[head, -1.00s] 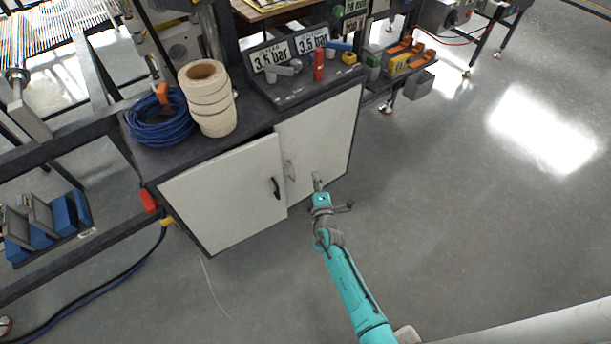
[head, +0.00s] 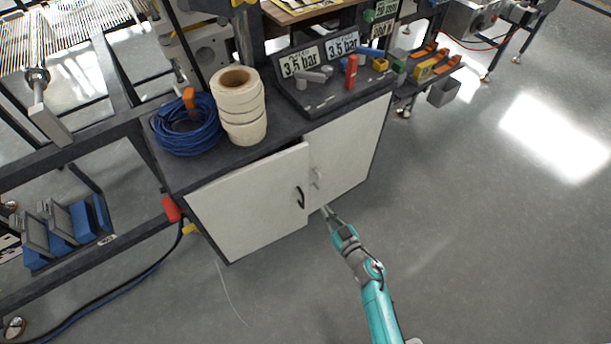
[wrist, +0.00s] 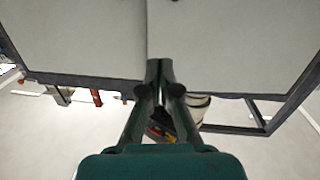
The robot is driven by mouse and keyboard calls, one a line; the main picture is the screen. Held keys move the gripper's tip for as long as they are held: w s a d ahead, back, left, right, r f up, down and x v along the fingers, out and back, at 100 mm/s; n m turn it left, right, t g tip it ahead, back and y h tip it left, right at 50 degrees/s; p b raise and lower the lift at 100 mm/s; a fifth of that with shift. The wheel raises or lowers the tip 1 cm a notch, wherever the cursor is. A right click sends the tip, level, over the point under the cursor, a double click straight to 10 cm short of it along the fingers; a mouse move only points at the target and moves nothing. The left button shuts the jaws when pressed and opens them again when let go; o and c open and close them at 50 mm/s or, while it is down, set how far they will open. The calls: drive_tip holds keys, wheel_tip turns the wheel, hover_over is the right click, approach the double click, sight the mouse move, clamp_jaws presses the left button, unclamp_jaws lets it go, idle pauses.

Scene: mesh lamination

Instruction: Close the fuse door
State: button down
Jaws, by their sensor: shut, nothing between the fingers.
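The white left cabinet door (head: 250,205) with a black handle (head: 300,197) stands slightly ajar in the head view, with a dark gap along its top edge. The white right door (head: 350,145) with a grey handle (head: 317,178) looks flush with the cabinet. No label shows which one is the fuse door. My gripper (head: 327,210) is shut and empty, low by the seam of the doors, just right of the left door's free edge. In the wrist view my gripper (wrist: 160,66) is shut before the pale door panels. I cannot tell whether it touches them.
A rail frame (head: 90,150) stands at the left. The grey floor (head: 470,230) at the right is clear.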

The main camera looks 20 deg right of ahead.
drive_tip(key=r, duration=0.1)
approach(303, 173)
drive_tip(key=shift+m+t, duration=0.3)
drive_tip(key=shift+m, duration=0.1)
drive_tip(key=x, duration=0.7)
drive_tip(key=shift+a+f, duration=0.25)
drive_tip(key=shift+f, duration=0.15)
drive_tip(key=w, duration=0.1)
drive_tip(key=w+y, duration=0.1)
drive_tip(key=w+n+y, duration=0.1)
drive_tip(key=w, duration=0.1)
drive_tip(key=shift+a+r, duration=0.1)
drive_tip(key=shift+a, duration=0.2)
drive_tip(key=shift+w+r, duration=0.15)
drive_tip(key=shift+w, duration=0.1)
drive_tip(key=shift+a, duration=0.1)
drive_tip(key=shift+n, duration=0.3)
